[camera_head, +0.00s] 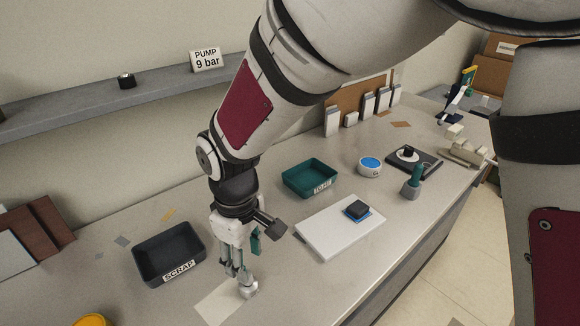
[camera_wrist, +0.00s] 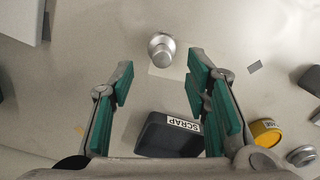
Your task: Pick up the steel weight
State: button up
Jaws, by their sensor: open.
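The steel weight (camera_head: 249,291) is a small silver cylinder with a narrower knob. It stands at the edge of a pale sheet (camera_head: 218,306) on the counter. My gripper (camera_head: 240,270) points down just above and beside it, partly in front of it in the head view. In the wrist view the weight (camera_wrist: 161,50) shows beyond the tips of my gripper (camera_wrist: 159,72), roughly centred between the two teal-padded fingers. The fingers are spread apart with nothing between them. I see no contact with the weight, but the exact height gap cannot be told.
A dark SCRAP tray (camera_head: 168,257) stands left of the gripper and shows between the fingers in the wrist view (camera_wrist: 165,142). A teal tray (camera_head: 309,180) and white board (camera_head: 338,228) lie to the right. A yellow round object (camera_head: 91,320) is at front left.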

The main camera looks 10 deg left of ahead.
jog(key=shift+s+a+f+p, duration=0.1)
jog(key=shift+a+f+p, duration=0.05)
jog(key=shift+f, duration=1.5)
jog(key=shift+a+f+p, duration=0.1)
jog(key=shift+f+p, duration=0.05)
jog(key=shift+f, duration=1.5)
grip_shut()
